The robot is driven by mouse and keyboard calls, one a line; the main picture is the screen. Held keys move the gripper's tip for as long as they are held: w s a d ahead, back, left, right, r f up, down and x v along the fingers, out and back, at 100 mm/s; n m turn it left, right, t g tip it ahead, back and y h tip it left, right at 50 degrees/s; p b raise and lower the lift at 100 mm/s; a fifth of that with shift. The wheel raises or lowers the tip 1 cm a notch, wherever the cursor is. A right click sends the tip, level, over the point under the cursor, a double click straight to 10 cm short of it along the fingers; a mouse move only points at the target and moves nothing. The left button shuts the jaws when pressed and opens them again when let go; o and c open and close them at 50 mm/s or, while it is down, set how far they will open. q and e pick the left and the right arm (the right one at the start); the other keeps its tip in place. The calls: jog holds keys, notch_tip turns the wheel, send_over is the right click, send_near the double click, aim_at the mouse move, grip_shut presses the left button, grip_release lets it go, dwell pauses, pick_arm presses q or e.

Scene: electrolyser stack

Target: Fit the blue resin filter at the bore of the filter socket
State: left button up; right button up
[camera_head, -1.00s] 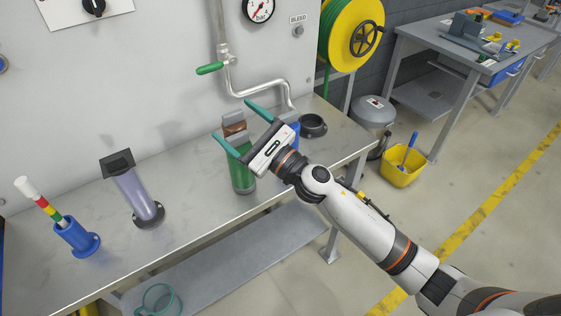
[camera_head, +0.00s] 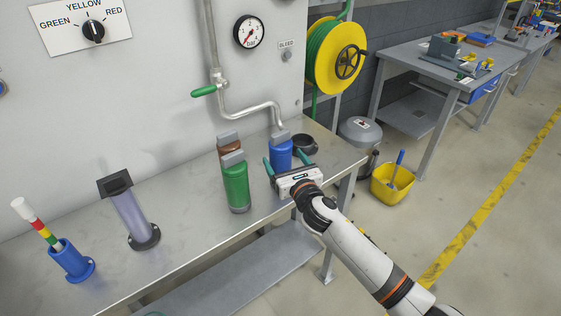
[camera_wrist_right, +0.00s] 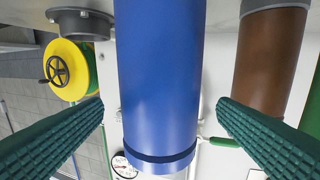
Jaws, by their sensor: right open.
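The blue resin filter (camera_head: 280,151), a blue cylinder with a grey top block, stands upright on the metal bench. My right gripper (camera_head: 284,158) is open, its two green fingers on either side of the filter from the front. In the right wrist view the filter (camera_wrist_right: 158,70) fills the middle, between the open ribbed fingers (camera_wrist_right: 160,108), with visible gaps on both sides. The filter socket (camera_head: 304,144), a low dark ring, sits on the bench just right of the filter; it also shows in the wrist view (camera_wrist_right: 80,24). My left gripper is out of view.
A green filter (camera_head: 236,185) and a brown filter (camera_head: 228,147) stand left of the blue one. A clear tube (camera_head: 131,215) and a blue holder (camera_head: 71,260) stand further left. A bent pipe (camera_head: 250,110) comes down behind the filters. The bench's front edge is clear.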

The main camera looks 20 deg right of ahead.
jog(key=w, duration=0.5)
jog(key=shift+a+r, duration=0.1)
jog(key=shift+a, duration=0.15)
jog(key=c, duration=1.4)
jog(key=shift+w+r+p, duration=0.1)
jog(key=shift+r+p, duration=0.1)
jog(key=shift+p, duration=0.1)
jog(key=shift+c, duration=0.4)
